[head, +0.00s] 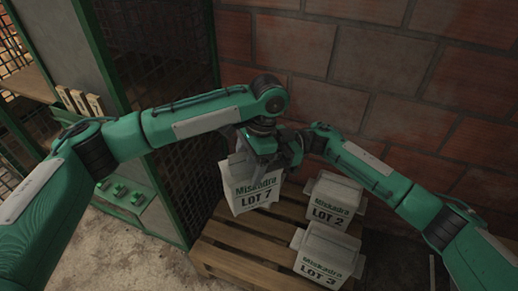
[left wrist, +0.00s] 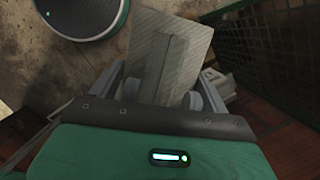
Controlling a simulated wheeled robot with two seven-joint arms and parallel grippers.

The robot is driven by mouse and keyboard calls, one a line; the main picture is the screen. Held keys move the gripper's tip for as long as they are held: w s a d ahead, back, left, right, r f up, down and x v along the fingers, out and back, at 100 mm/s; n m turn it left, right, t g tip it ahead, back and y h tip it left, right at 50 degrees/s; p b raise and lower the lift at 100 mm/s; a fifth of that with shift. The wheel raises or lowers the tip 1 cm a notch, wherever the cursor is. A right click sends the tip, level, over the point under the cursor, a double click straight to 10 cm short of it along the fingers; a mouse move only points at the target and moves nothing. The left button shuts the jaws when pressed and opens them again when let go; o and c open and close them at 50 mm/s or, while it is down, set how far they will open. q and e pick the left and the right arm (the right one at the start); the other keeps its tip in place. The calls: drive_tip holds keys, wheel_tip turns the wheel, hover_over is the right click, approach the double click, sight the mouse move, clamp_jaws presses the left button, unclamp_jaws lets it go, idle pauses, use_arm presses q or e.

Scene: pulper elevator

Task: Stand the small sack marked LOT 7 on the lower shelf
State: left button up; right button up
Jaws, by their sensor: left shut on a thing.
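The small white sack marked LOT 7 (head: 252,192) is upright, slightly tilted, at the left of the wooden pallet in the head view. My left gripper (head: 262,158) is above it, shut on its top. I cannot tell whether its base touches the pallet. In the left wrist view the sack (left wrist: 150,38) shows between the fingers of the left gripper (left wrist: 165,85). My right gripper (head: 298,145) is just right of the left one, its fingers partly hidden; I see nothing clearly in it. A wooden shelf (head: 30,80) shows inside the green frame at the upper left; I cannot tell which level it is.
Sacks marked LOT 2 (head: 333,200) and LOT 3 (head: 328,253) stand on the pallet (head: 235,250) to the right. A green mesh-sided frame (head: 175,150) stands left of the pallet. A brick wall (head: 350,50) closes the back. Bare floor (head: 120,255) lies front left.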

clamp_jaws()
use_arm(q)
drive_tip(key=shift+w+a, duration=0.1)
idle(1.2)
drive_tip(key=o, duration=2)
use_arm(e)
drive_tip(key=shift+r, duration=0.1)
use_arm(q)
drive_tip(key=shift+r, duration=0.15)
